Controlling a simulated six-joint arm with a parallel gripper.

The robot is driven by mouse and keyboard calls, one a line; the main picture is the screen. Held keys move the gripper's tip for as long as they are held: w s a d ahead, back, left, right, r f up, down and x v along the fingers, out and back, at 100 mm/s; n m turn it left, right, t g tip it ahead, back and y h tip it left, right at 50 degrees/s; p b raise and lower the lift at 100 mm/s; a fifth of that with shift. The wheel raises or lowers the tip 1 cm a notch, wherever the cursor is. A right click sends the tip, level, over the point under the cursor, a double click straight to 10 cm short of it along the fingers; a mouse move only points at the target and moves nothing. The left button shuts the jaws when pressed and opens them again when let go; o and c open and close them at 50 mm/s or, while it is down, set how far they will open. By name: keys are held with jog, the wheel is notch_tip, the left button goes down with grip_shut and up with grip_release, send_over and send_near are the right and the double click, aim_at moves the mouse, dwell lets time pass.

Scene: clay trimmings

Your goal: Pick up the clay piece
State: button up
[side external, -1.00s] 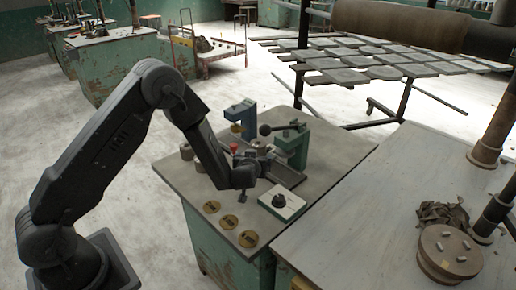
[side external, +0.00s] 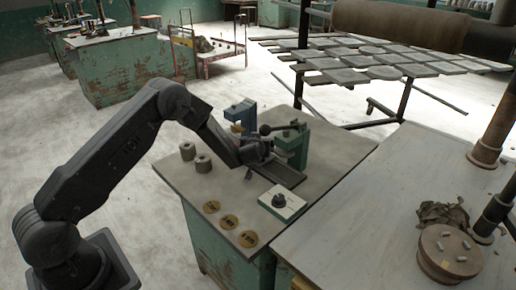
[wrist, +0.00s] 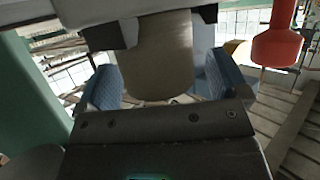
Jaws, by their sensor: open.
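In the wrist view, a grey-brown rounded piece (wrist: 158,62), seemingly the clay piece, is between the two blue-padded fingers of my gripper (wrist: 160,85). The fingers are open, one on each side of it. I cannot tell whether either pad touches it. In the side view, my gripper (side external: 258,152) is in among the green bench fixtures. The clay piece cannot be made out there.
A green machine part (wrist: 25,90) stands close on the left in the wrist view, a red knob (wrist: 277,42) on the right. Two grey cylinders (side external: 203,163), a knobbed box (side external: 284,205) and brass discs (side external: 229,222) sit on the bench (side external: 225,190).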

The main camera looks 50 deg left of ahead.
jog(key=c, duration=1.1)
jog(key=shift+c, duration=0.2)
jog(key=shift+r, duration=0.1)
